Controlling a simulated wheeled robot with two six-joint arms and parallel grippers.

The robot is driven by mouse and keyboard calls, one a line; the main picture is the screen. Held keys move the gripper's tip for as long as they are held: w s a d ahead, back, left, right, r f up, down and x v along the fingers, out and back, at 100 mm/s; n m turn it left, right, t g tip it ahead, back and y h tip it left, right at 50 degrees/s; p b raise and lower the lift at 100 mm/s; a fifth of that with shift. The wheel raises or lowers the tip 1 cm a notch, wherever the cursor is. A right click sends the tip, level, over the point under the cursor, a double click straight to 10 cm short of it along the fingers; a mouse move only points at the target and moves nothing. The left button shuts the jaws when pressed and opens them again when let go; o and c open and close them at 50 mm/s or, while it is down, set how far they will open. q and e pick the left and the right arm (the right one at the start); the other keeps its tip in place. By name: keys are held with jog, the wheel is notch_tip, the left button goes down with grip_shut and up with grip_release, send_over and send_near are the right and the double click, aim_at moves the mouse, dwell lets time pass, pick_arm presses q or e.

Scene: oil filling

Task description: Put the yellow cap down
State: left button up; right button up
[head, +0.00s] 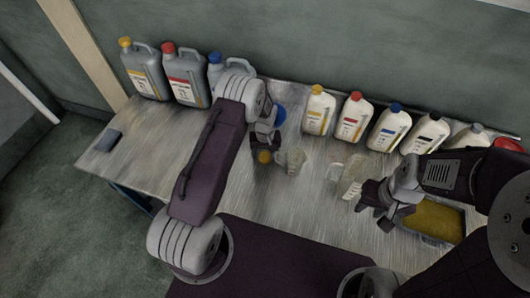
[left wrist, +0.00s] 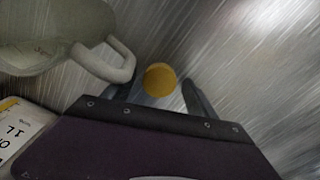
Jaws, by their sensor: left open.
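The yellow cap (head: 264,157) is low over or on the metal table, near its middle. In the left wrist view the cap (left wrist: 160,79) sits between the two spread fingers of my left gripper (left wrist: 158,92), with a gap on each side. My left gripper (head: 264,150) is open and points down at the table. Whether the cap touches the table is hard to tell. My right gripper (head: 373,205) is beside a clear measuring cup (head: 352,186); whether it grips the handle is unclear.
A clear cup with a handle (head: 296,160) stands close to the left gripper. Grey jugs (head: 184,80) stand at back left, several white bottles (head: 353,118) at back right. A yellow-bottomed tray (head: 462,222) is at right. The table's left part is clear, except a dark block (head: 106,139).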

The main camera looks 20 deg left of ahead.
aim_at(265, 157)
pick_arm(q)
jog(key=shift+r+p, duration=0.45)
jog(key=shift+r, duration=0.25)
notch_tip(265, 157, up, 12)
jog(key=f+b, duration=0.1)
jog(key=b, duration=0.1)
jog(key=s+r+m, duration=0.2)
jog(key=s+r, duration=0.1)
jog(key=s, duration=0.7)
jog(key=s+r+m+t, duration=0.1)
jog(key=s+r+m, duration=0.1)
jog(key=s, duration=0.7)
jog(key=shift+s+a+r, duration=0.15)
jog(key=shift+s+r, duration=0.2)
jog(key=shift+r, duration=0.4)
jog(key=shift+s, duration=0.1)
